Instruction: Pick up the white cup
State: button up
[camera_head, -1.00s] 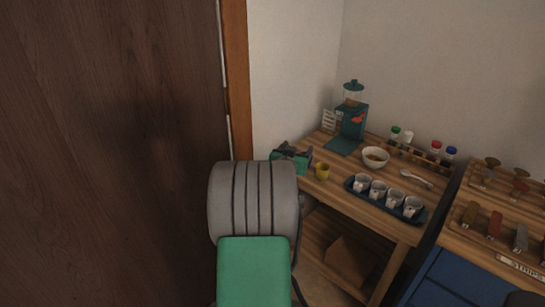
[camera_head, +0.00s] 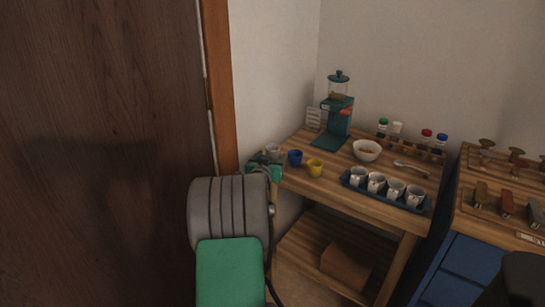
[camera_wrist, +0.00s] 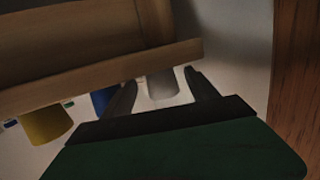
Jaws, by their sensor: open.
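A plain white cup (camera_head: 273,150) stands at the left end of the wooden table in the head view, just behind my gripper (camera_head: 262,163). A blue cup (camera_head: 295,158) and a yellow cup (camera_head: 315,168) stand to its right. In the wrist view, which looks upside down, the white cup (camera_wrist: 162,86) shows between the two fingers of my open gripper (camera_wrist: 160,78). The table edge (camera_wrist: 120,68) hides part of it. I cannot tell that either finger touches it. The blue cup (camera_wrist: 103,101) and yellow cup (camera_wrist: 45,122) are to the left there.
A dark tray (camera_head: 385,198) with several white cups, a bowl (camera_head: 367,150), a teal grinder (camera_head: 337,115) and a rack of bottles (camera_head: 415,150) share the table (camera_head: 340,190). A dark wooden panel (camera_head: 100,150) stands close on the left. A box (camera_head: 346,262) sits on the lower shelf.

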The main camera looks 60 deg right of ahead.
aim_at(272, 157)
jog(key=x, duration=0.3)
jog(key=shift+d+f, duration=0.15)
jog(key=shift+d, duration=0.05)
jog(key=c, duration=1.4)
